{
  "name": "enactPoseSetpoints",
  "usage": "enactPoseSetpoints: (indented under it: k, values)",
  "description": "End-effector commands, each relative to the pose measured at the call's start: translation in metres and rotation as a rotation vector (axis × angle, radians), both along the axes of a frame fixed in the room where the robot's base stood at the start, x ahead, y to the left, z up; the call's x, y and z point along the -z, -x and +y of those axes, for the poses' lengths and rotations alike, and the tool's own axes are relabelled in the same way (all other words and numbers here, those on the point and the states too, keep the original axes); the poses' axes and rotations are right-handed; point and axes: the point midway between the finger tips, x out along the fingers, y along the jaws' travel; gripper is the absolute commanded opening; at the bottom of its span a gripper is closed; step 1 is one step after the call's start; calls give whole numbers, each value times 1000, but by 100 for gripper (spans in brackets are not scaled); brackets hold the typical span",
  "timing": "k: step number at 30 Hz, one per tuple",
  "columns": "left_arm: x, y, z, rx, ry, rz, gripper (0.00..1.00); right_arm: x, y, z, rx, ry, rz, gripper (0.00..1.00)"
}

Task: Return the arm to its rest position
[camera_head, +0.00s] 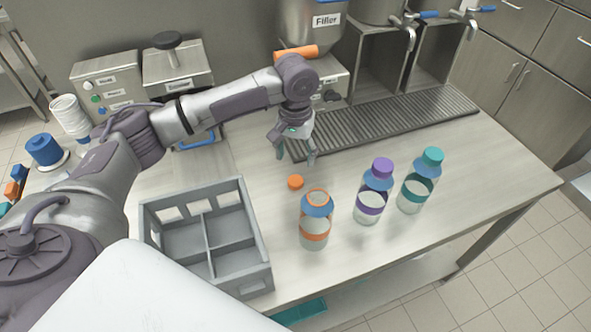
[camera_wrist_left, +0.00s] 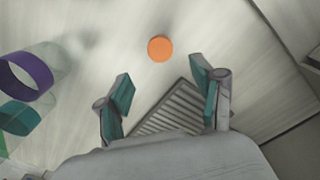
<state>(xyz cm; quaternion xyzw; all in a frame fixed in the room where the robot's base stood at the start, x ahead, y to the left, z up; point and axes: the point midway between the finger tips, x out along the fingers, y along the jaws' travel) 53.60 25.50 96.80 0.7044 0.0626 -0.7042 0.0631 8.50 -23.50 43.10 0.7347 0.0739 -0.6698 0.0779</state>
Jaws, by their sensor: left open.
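My left arm reaches in from the left over the table. Its left gripper (camera_head: 297,152) points down above the table, open and empty; its two teal-padded fingers also show spread apart in the left wrist view (camera_wrist_left: 165,97). An orange cap (camera_head: 295,182) lies on the table just in front of the gripper, apart from it. In the left wrist view the cap (camera_wrist_left: 161,48) lies beyond the fingertips. My right gripper is not in view.
An uncapped orange-banded bottle (camera_head: 315,222), a purple-capped bottle (camera_head: 374,190) and a teal-capped bottle (camera_head: 418,181) stand on the table. An empty grey divided crate (camera_head: 262,270) sits at the front left. Behind are the filler (camera_head: 313,38) and a drain grate (camera_head: 400,118).

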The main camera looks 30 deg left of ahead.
Motion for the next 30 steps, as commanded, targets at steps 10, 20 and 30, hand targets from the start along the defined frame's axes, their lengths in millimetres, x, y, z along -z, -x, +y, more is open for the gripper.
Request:
enactPoseSetpoints:
  k: [10, 20, 30]
  values:
    - [-32, 0, 0, 0, 0, 0, 67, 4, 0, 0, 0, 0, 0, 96]
    - [-75, 0, 0, 0, 0, 0, 67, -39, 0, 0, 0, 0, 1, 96]
    - [-113, 0, 0, 0, 0, 1, 67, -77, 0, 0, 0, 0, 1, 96]
